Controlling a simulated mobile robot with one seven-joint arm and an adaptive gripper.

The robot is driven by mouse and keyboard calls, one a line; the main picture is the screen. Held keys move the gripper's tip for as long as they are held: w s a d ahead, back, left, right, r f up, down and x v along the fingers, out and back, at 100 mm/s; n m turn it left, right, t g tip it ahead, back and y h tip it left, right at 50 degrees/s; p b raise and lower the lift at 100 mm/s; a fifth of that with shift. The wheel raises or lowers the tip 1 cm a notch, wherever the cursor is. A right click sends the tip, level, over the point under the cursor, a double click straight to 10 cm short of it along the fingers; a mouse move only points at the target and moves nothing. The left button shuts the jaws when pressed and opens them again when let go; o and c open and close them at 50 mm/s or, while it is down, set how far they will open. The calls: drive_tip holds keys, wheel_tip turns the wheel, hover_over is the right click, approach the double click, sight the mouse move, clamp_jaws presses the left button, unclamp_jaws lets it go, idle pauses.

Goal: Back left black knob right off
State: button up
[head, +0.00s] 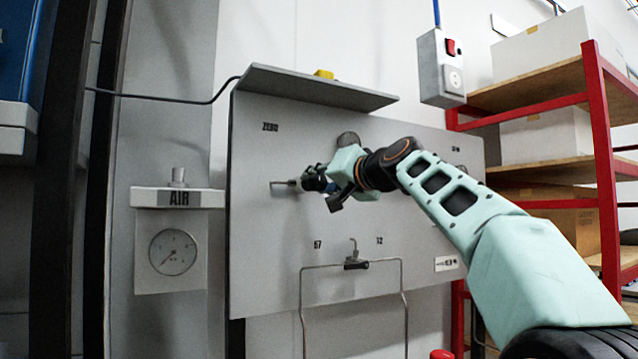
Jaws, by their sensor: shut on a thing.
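My gripper (322,183) is in front of the grey panel (260,240), reaching in from the right. It is shut on a small black knob (313,179), at the left end of the gripper. A thin metal stem (284,184) shows just left of the knob, below the ZERO label. I cannot tell whether the knob still sits on the stem or is apart from it. The fingers and wrist partly hide the knob and the panel behind them.
A dark grey round part (348,139) shows just above my gripper. A bent wire frame (352,264) stands at the panel's lower front. A shelf lip (315,88) juts out above. An AIR gauge (173,252) is left; a red rack (603,150) is right.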

drive_tip(key=o, duration=1.2)
drive_tip(key=shift+c, duration=0.2)
drive_tip(key=v, duration=1.2)
